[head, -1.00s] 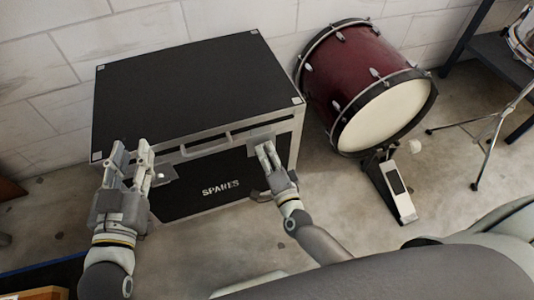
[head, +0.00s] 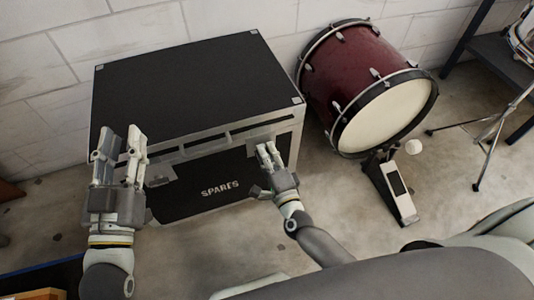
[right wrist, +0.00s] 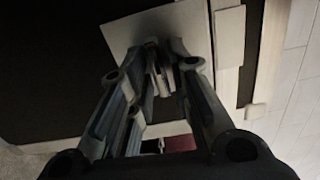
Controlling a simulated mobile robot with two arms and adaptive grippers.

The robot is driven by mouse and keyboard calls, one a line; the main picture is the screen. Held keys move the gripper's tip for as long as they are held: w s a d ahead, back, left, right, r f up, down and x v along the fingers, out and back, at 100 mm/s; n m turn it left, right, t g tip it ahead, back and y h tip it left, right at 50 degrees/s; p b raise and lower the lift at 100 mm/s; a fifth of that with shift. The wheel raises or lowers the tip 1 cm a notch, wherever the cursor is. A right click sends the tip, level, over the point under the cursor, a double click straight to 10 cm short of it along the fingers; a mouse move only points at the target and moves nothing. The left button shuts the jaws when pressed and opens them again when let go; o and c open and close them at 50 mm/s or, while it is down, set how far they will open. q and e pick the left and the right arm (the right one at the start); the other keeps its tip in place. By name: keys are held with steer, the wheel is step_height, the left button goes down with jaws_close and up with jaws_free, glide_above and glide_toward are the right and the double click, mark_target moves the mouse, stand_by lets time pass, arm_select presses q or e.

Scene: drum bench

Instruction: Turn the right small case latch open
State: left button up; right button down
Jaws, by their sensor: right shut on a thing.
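The black case (head: 200,75) with metal edging and the word SPARES stands against the wall. The right small case latch is on the right of its front, and its plate (head: 252,152) is partly hidden behind my right gripper (head: 267,148). In the right wrist view the pale latch plate (right wrist: 118,32) lies beyond my right gripper's fingers (right wrist: 160,68). These fingers are closed on the latch's small turning piece, mostly hidden between them. The left latch (head: 160,176) is on the left of the front. My left gripper (head: 121,138) is open and empty, in front of the case's left corner.
A dark red bass drum (head: 350,75) stands right of the case, with its pedal (head: 394,190) on the floor in front. A dark shelf (head: 490,55) and a thin metal stand (head: 492,135) are at far right. Concrete floor lies clear between case and pedal.

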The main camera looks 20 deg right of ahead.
steer(key=shift+f, duration=0.1)
steer(key=c, duration=1.5)
jaws_free()
steer(key=s, duration=1.2)
steer(key=shift+d, duration=0.25)
